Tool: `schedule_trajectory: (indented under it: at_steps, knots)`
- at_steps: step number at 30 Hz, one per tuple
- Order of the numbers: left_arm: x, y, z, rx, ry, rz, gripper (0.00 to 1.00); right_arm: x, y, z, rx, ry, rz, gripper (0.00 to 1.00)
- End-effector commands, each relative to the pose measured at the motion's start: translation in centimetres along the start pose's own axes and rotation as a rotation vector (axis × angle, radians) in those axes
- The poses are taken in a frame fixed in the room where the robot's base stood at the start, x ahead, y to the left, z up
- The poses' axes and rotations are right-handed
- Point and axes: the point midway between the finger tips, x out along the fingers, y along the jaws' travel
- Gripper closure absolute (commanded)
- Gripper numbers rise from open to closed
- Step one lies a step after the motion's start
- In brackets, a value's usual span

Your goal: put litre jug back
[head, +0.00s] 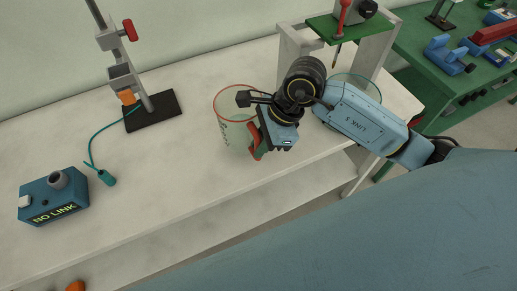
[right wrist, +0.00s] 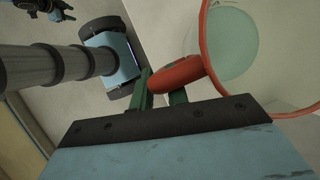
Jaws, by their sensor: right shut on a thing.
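The litre jug (head: 226,128) is clear with a red rim, dark markings on its side and a red handle (head: 254,140). It is upright or nearly so, over the front middle of the pale bench. I cannot tell whether its base touches the bench. My right gripper (head: 259,141) is shut on the handle, at the jug's right side. In the right wrist view, the green fingers (right wrist: 160,92) close around the red handle (right wrist: 178,75), and the jug's red rim (right wrist: 204,50) is at the upper right.
A retort stand (head: 165,106) and a blue "NO LINK" box (head: 58,203) with a cable are at the left. A pale frame with a green top (head: 325,28) and a round glass vessel (head: 365,82) are behind my right arm.

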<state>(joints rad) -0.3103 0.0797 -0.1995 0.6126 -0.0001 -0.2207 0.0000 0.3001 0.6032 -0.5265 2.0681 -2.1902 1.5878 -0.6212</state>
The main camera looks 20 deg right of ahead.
Motion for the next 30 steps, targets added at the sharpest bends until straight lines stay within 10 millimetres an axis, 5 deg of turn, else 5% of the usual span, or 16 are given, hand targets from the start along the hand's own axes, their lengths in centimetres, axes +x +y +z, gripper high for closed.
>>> schedule_trajectory:
  at_steps: [10, 20, 21, 25, 30]
  knots:
    - [0.0, -0.2, -1.3, 0.000, 0.019, -0.002, 0.64, 3.4, 0.1, -1.5, 0.000, -0.001, 0.000, 1.00]
    - [0.2, -0.2, -1.6, 0.001, 0.025, -0.003, 0.64, 3.7, 0.1, -1.7, -0.002, 0.000, -0.003, 1.00]
    - [0.2, -0.2, -1.6, 0.001, 0.025, -0.003, 0.64, 3.7, 0.1, -1.7, -0.002, 0.001, -0.001, 0.80]
    - [0.1, -0.2, -1.5, 0.001, 0.023, -0.002, 0.64, 3.7, 0.1, -1.6, -0.001, 0.000, -0.001, 0.63]
    - [0.1, -0.2, -1.4, 0.001, 0.021, -0.002, 0.64, 3.6, 0.1, -1.6, -0.001, 0.000, -0.001, 0.62]
